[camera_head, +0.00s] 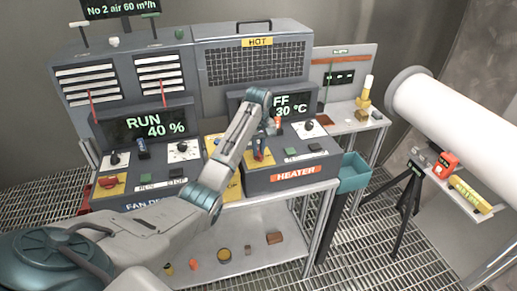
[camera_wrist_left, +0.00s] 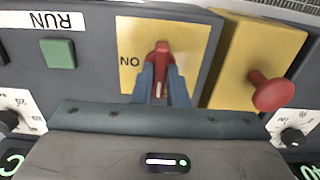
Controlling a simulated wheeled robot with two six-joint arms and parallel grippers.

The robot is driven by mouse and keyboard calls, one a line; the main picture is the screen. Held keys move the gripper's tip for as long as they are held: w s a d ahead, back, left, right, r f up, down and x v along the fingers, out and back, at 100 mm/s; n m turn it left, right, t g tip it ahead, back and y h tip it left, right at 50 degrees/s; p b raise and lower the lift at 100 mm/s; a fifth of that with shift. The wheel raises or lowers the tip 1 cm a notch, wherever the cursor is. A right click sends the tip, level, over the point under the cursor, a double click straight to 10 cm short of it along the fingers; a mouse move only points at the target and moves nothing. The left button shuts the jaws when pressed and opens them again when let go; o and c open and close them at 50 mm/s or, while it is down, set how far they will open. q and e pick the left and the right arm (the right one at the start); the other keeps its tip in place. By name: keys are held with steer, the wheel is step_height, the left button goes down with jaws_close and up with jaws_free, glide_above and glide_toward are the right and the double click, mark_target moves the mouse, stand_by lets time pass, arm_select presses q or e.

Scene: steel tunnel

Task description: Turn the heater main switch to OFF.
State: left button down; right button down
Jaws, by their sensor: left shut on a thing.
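The heater main switch is a red handle (camera_wrist_left: 162,55) on a yellow plate (camera_wrist_left: 190,40), seen upside down in the left wrist view. It runs straight up and down in that picture. The plate's ON label shows beside it; any other label is hidden. My left gripper (camera_wrist_left: 159,88) has its two blue fingers closed on the handle's sides. In the head view my left gripper (camera_head: 260,152) is at the heater panel (camera_head: 290,182), with the handle hardly visible there. The heater display (camera_head: 285,107) reads "FF" and "30 °C", its left part hidden by my arm. My right gripper is not in view.
A red mushroom button (camera_wrist_left: 271,92) on a yellow box is close beside the switch. A green button (camera_wrist_left: 58,53) is on the other side. The fan panel (camera_head: 150,190) stands left, with its own red switch (camera_head: 108,182). A white pipe (camera_head: 450,115) is at right.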

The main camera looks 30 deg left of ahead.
arm_select(q)
steer(key=shift+w+a+r, duration=0.15)
steer(key=shift+r, duration=0.2)
steer(key=c, duration=1.6)
jaws_free()
steer(key=shift+o, duration=0.8)
steer(key=shift+f, duration=0.2)
